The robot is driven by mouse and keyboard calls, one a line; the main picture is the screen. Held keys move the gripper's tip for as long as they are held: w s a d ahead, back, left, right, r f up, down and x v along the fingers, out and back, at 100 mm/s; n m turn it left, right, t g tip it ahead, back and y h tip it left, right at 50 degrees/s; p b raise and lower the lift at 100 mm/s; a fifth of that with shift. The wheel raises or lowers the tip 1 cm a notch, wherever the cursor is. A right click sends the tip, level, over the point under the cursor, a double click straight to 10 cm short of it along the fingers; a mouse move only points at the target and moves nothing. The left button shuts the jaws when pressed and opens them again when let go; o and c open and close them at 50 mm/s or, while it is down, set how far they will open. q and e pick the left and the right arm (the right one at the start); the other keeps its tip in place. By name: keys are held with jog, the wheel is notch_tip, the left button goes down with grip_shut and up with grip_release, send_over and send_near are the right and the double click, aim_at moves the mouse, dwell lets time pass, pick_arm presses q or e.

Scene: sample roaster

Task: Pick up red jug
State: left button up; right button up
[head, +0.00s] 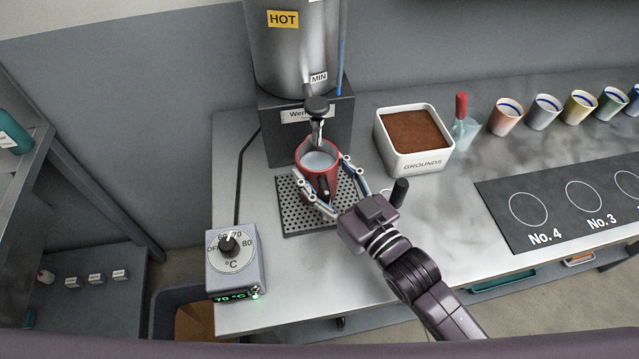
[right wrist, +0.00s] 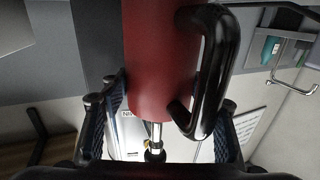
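The red jug (head: 306,180) is upright under the tap (head: 317,112) of the hot water urn, over the perforated drip tray (head: 290,222). Pale liquid shows inside it, and its black handle faces my right arm. My right gripper (head: 322,170) reaches in from the lower right, with one finger on each side of the jug. In the right wrist view the red jug (right wrist: 158,60) and its black handle (right wrist: 212,75) lie between the spread fingers, with a gap on the handle side. My left gripper is not in view.
A temperature dial box (head: 235,265) stands at the counter's front left. A white grounds bin (head: 413,160), a red-topped bottle (head: 463,130) and several coloured cups (head: 506,118) stand to the right. A dark numbered mat (head: 530,225) lies front right. The counter left of the tray is mostly clear.

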jog(key=c, duration=1)
jog(key=shift+r, duration=0.15)
jog(key=shift+c, duration=1)
jog(key=shift+r, duration=0.15)
jog(key=shift+r, duration=0.55)
jog(key=b+v, duration=0.2)
jog(key=v, duration=1.5)
jog(key=shift+s+d+b, duration=0.25)
jog(key=shift+s+b, duration=0.05)
jog(key=shift+b, duration=0.1)
